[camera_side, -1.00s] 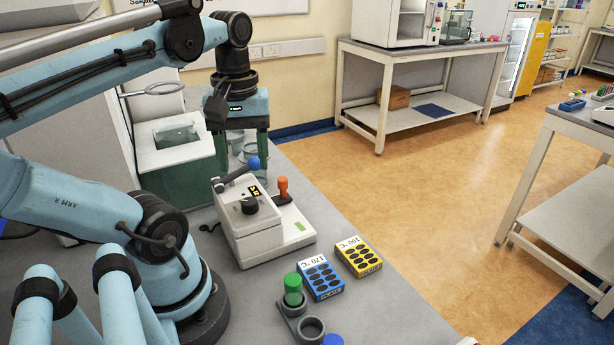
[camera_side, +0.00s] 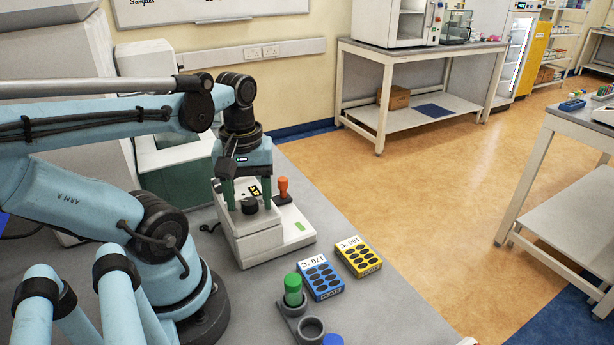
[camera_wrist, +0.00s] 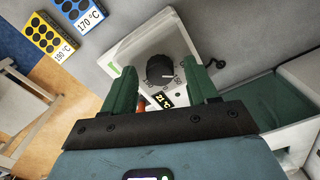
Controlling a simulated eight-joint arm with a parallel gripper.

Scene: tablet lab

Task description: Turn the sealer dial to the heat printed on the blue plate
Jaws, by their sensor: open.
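The blue plate (camera_side: 320,278) lies on the bench, printed 170 °C; it also shows at the top of the wrist view (camera_wrist: 80,12). The white sealer (camera_side: 270,238) stands behind it. Its black round dial (camera_wrist: 163,71) has a white pointer mark aimed to the lower right; the small scale numbers around it are hard to read. A small display (camera_wrist: 166,101) on the sealer appears to read 21 °C. My gripper (camera_wrist: 163,78) is open and empty, its green fingers on either side of the dial, apart from it in the wrist view. Their height over the dial is unclear.
A yellow plate (camera_side: 358,257) printed 190 °C lies beside the blue one. An orange-topped knob (camera_side: 283,188) stands at the sealer's right. A green-capped tube (camera_side: 293,290) and an empty ring holder (camera_side: 311,329) stand in front. The bench's right edge is close to the plates.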

